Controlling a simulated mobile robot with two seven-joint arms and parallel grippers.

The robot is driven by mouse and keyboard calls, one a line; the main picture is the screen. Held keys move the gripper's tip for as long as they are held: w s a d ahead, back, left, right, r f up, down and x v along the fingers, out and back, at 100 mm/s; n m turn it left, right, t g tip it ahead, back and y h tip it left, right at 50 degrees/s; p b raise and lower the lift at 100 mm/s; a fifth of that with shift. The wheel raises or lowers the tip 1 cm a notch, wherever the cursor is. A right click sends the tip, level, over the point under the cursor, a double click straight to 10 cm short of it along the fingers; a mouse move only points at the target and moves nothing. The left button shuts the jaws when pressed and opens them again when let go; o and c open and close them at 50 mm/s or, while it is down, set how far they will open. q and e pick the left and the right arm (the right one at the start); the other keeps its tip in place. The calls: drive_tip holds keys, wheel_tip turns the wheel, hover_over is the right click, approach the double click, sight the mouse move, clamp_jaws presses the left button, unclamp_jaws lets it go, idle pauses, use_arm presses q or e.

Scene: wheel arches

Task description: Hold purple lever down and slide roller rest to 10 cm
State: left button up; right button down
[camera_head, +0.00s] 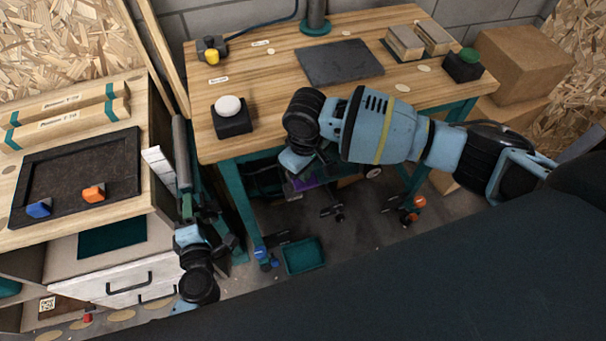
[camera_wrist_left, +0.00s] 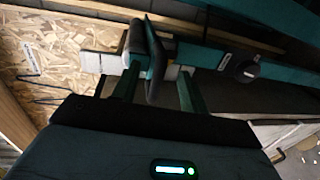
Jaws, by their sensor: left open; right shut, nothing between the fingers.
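The purple lever (camera_head: 306,184) shows in part low under the workbench in the head view. My right gripper (camera_head: 301,168) is shut and empty just above it; I cannot tell whether they touch. The roller rest (camera_head: 182,152), with a grey roller, stands in the gap between the left cabinet and the workbench. My left gripper (camera_head: 186,207) is open at its near end. In the left wrist view its two fingers (camera_wrist_left: 158,88) stand either side of a dark upright plate of the roller rest (camera_wrist_left: 155,60), with no clear grip. A pale scale strip (camera_head: 159,169) lies beside the roller; its marks are unreadable.
The workbench (camera_head: 270,85) carries a white button (camera_head: 228,106), a green button (camera_head: 469,56) and a dark mat (camera_head: 339,62). A black tray (camera_head: 65,185) sits on the left cabinet. A teal bin (camera_head: 303,255) is on the floor. A black knob (camera_wrist_left: 243,68) shows in the wrist view.

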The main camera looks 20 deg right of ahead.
drive_tip(key=shift+f, duration=0.95)
use_arm(q)
drive_tip(key=shift+c, duration=0.4)
clamp_jaws()
